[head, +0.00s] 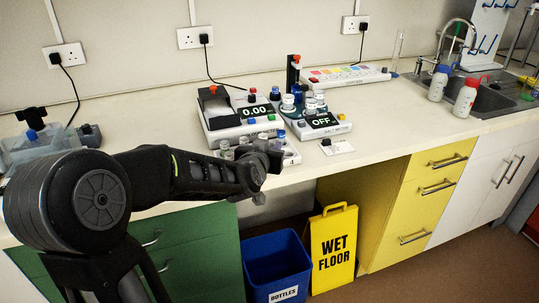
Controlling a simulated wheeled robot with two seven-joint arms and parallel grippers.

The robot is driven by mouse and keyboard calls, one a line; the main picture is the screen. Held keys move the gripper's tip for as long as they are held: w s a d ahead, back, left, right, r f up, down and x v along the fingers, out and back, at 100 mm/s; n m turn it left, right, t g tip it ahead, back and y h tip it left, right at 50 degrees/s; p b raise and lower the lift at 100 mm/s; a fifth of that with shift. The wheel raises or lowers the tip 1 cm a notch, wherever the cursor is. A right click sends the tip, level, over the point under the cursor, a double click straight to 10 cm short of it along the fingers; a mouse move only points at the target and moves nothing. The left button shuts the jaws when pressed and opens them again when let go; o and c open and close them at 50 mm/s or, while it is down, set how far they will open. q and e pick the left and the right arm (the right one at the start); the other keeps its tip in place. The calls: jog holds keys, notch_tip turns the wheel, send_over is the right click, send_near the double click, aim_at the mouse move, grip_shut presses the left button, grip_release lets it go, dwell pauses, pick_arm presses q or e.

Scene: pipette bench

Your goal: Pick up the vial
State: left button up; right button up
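Several small vials with coloured caps stand in a low white rack (291,158) at the front edge of the bench. One vial with a blue cap (281,139) shows behind my gripper, and a pale vial (225,147) shows to its left. My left gripper (268,164) is directly in front of the rack and hides much of it. I cannot tell whether its fingers are open or shut, or whether they touch a vial. My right gripper is not in view.
A balance reading 0.00 (221,126) and a device reading OFF (320,122) stand just behind the rack. A blue bin (277,262) and a yellow wet floor sign (333,247) stand on the floor below. The bench front right of the rack is mostly clear.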

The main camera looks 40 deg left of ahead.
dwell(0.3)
pick_arm(q)
grip_shut()
jog(key=shift+r, duration=0.15)
dwell(0.3)
notch_tip(320, 180, up, 10)
jog(key=p, duration=0.4)
dwell(0.5)
